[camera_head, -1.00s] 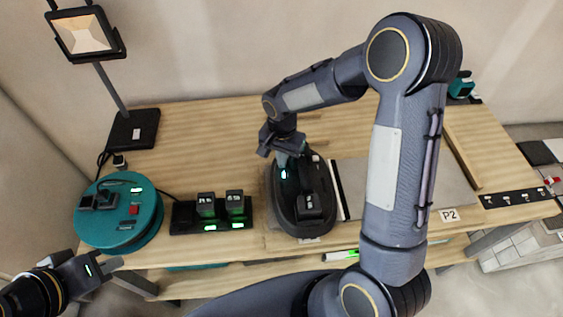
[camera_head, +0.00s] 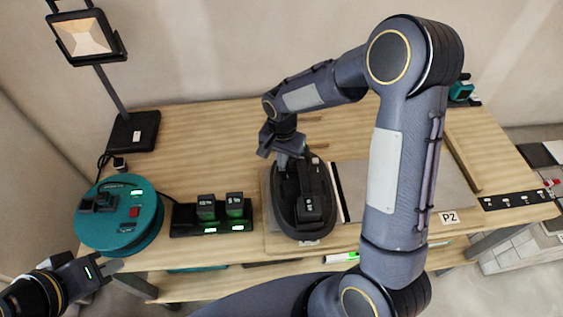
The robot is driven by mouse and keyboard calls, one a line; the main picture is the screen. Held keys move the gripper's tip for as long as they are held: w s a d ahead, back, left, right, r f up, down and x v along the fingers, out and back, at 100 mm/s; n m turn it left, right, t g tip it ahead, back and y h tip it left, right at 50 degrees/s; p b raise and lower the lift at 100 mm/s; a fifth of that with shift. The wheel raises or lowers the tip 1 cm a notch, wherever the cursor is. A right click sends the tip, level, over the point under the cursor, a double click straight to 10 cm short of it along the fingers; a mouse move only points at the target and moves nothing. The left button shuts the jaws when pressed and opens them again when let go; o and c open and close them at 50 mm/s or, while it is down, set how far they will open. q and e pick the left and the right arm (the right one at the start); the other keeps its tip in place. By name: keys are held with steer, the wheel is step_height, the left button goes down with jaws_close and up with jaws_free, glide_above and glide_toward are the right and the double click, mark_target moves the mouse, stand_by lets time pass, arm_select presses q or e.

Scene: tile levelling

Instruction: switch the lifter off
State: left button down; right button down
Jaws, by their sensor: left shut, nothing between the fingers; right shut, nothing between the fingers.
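The lifter (camera_head: 316,225) is a dark oval device with a black handle and a battery-like block on top. It stands on a board at the front middle of the table. My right gripper (camera_head: 287,158) is shut and empty at the lifter's far end, pointing down at its top. I cannot tell whether the fingertips touch it. The arm and gripper hide part of that end, and no lit light shows on the lifter. My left gripper (camera_head: 114,266) is shut and empty at the lower left, in front of the table edge.
A teal cable reel (camera_head: 117,232) and a black charger (camera_head: 183,218) with two batteries and green lights stand left of the lifter. A lamp (camera_head: 134,131) stands at the back left. A grey tile (camera_head: 352,180) lies to the right. The table's back middle is clear.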

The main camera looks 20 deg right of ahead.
step_height(320, 180, up, 6)
steer(key=p, duration=0.3)
steer(key=shift+f, duration=0.25)
